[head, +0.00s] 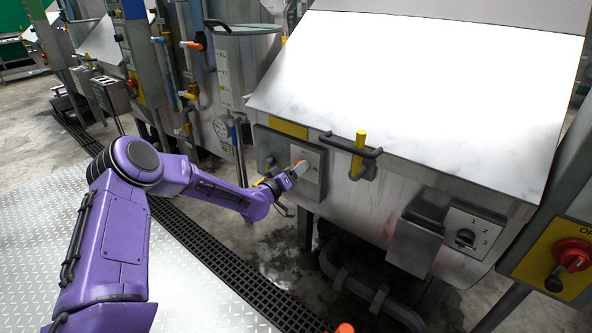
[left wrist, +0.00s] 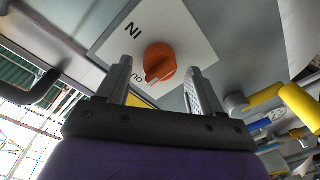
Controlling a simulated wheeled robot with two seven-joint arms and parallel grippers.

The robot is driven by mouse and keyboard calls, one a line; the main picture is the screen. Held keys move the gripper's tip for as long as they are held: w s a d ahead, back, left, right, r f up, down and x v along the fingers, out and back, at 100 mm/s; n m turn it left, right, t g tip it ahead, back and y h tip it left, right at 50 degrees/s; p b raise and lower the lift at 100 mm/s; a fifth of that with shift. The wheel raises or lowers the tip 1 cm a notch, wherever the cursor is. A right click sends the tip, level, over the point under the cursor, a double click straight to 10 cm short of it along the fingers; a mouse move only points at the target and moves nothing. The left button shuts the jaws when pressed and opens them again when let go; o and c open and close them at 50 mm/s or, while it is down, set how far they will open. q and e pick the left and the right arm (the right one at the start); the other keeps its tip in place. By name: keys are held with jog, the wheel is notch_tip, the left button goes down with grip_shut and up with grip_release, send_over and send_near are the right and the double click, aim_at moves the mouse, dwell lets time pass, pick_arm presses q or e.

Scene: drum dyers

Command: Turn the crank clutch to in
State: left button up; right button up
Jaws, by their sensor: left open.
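The crank clutch is an orange knob (left wrist: 161,62) on a white label plate (left wrist: 196,32) marked "IN", with a second, partly hidden word that starts "OU". In the left wrist view a pale mark on the knob's lower edge points down-left, towards the "OU" side. My left gripper (left wrist: 157,74) is open, with one finger on each side of the knob; I cannot tell if either touches it. In the head view the left gripper (head: 293,173) is at the plate (head: 314,168) on the steel machine's front, partly covering the knob. My right gripper is not in view.
A dark bar handle with a yellow lever (head: 359,150) sticks out right of the plate. Further right are a numbered selector (head: 466,238) and a red knob on a yellow panel (head: 572,252). Pipes run below the machine.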

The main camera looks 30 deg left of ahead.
pick_arm(q)
jog(key=shift+w, duration=0.5)
jog(key=c, duration=1.1)
jog(key=shift+o, duration=0.2)
